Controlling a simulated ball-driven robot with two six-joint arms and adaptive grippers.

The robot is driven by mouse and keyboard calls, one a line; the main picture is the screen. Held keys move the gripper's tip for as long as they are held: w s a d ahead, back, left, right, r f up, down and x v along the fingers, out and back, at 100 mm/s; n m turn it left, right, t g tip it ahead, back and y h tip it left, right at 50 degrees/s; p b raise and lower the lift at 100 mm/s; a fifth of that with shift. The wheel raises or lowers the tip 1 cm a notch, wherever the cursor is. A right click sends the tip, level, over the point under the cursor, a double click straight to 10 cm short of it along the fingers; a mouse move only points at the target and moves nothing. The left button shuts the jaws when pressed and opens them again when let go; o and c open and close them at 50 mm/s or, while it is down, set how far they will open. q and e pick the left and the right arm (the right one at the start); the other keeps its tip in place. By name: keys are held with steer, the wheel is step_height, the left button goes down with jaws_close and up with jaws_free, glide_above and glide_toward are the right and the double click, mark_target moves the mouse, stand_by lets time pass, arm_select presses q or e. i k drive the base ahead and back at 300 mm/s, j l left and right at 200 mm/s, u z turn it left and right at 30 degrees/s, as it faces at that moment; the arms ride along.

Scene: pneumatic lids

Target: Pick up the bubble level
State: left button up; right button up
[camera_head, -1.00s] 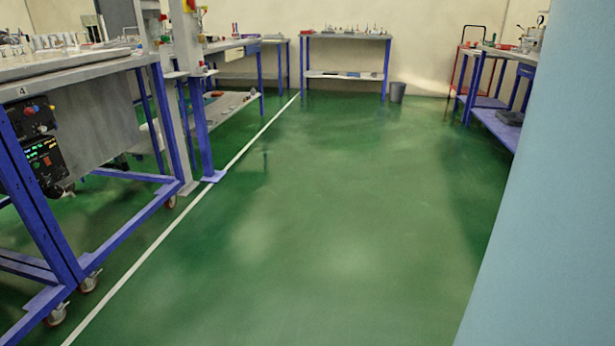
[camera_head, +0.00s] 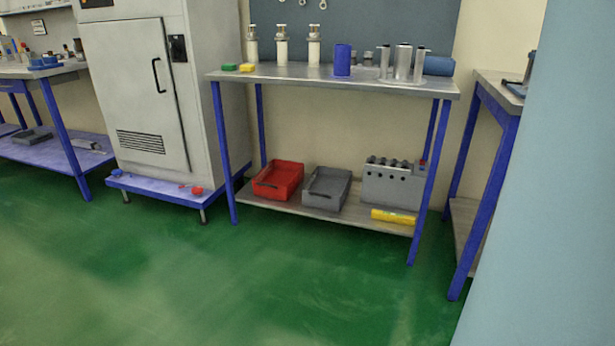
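A yellow bar (camera_head: 392,216), which looks like the bubble level, lies on the lower shelf (camera_head: 335,215) of a blue-legged table, near the shelf's front right edge. It lies in front of a grey block with round holes (camera_head: 391,186). It is too small for me to make out a vial. Neither of my grippers shows in the head view.
A red bin (camera_head: 278,180) and a grey bin (camera_head: 327,188) share the lower shelf. Metal parts and a blue cylinder (camera_head: 342,60) stand on the tabletop (camera_head: 300,73). A grey cabinet (camera_head: 135,95) stands left, another table (camera_head: 480,180) right. Green floor (camera_head: 250,285) in front is clear.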

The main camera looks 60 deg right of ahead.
mark_target(378, 214)
steer(key=l+z, duration=0.1)
steer(key=z, duration=2.45)
